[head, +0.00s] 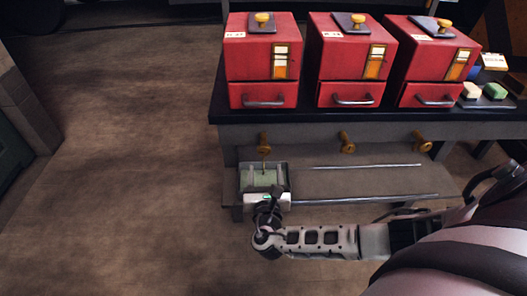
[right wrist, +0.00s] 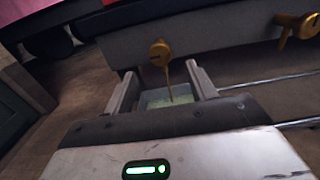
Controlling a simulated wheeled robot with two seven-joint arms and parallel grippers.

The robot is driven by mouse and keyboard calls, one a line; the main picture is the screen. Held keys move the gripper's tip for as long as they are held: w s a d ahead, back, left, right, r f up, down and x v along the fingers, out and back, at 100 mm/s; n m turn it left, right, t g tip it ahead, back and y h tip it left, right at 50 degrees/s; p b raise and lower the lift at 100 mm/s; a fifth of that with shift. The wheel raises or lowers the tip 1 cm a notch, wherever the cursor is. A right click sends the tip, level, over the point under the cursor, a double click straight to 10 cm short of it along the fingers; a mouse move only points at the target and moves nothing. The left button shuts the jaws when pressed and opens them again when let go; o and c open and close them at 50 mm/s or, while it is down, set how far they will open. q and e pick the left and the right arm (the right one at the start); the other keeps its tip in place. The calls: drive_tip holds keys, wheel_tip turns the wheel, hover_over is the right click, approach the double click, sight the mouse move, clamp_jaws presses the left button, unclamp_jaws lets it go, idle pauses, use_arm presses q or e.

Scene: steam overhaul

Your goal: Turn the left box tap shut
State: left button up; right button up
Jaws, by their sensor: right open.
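The left box tap (head: 264,142) is a brass tap on the front of the bench, below the left red box (head: 262,60). It also shows in the right wrist view (right wrist: 159,52), with a slot-like mark on its round face. A thin golden stream runs down from it into a small tray of pale green liquid (right wrist: 168,97) on the lower shelf. My right gripper (head: 263,166) is open and empty, pointing toward the tap from the front. Its two fingers (right wrist: 163,75) stand apart, below and in front of the tap, not touching it. My left gripper is out of view.
Two more brass taps, the middle (head: 347,142) and the right (head: 422,141), sit along the bench front. The middle one (right wrist: 297,25) shows in the wrist view. Metal rails (head: 365,166) run along the lower shelf. The floor (head: 120,150) at left is clear.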

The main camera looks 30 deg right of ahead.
sight(264, 151)
drive_tip(key=b+x, duration=0.2)
drive_tip(key=x, duration=0.7)
drive_tip(key=shift+f, duration=0.1)
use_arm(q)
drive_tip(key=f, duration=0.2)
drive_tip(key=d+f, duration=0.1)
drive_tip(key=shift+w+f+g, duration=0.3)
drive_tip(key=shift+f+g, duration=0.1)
use_arm(e)
drive_tip(key=shift+w+d, duration=0.1)
drive_tip(key=shift+w, duration=0.15)
drive_tip(key=c, duration=0.9)
